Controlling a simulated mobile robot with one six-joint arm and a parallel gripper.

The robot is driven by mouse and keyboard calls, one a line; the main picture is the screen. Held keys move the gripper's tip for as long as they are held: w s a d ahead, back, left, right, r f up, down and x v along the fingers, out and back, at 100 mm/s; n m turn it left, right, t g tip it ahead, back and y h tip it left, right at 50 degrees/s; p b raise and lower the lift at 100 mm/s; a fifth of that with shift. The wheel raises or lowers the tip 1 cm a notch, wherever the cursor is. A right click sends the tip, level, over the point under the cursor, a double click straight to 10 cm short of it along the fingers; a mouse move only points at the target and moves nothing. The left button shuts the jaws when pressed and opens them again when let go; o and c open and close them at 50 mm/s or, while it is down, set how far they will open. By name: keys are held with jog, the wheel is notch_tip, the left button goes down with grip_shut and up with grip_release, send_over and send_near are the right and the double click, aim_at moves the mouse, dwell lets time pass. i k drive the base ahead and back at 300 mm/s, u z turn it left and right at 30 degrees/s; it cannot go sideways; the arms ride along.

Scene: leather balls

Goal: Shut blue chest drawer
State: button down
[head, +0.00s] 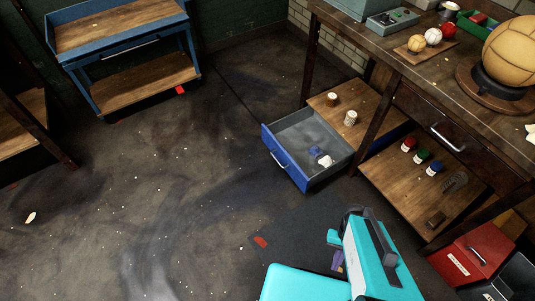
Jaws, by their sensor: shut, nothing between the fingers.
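The blue drawer (286,172) shows in the head view, pulled well out from under the dark workbench. The chest body is mostly hidden under a wooden surface and behind a bench leg. I cannot make out my gripper; only teal parts, which seem to be mine, show at the bottom, apart from the drawer.
The workbench (410,72) bears several balls. Its lower shelf (385,178) holds small bottles. A red box (468,262) stands at the lower right. A blue cart (130,60) stands at the upper left. The floor left of the drawer is mostly clear.

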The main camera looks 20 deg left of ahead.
aim_at(289, 139)
jog(key=u, duration=0.15)
jog(key=i, duration=0.8)
jog(key=z, duration=1.2)
jog(key=k, duration=0.15)
jog(key=u, duration=3.25)
jog(key=k, duration=0.15)
jog(key=u, duration=1.15)
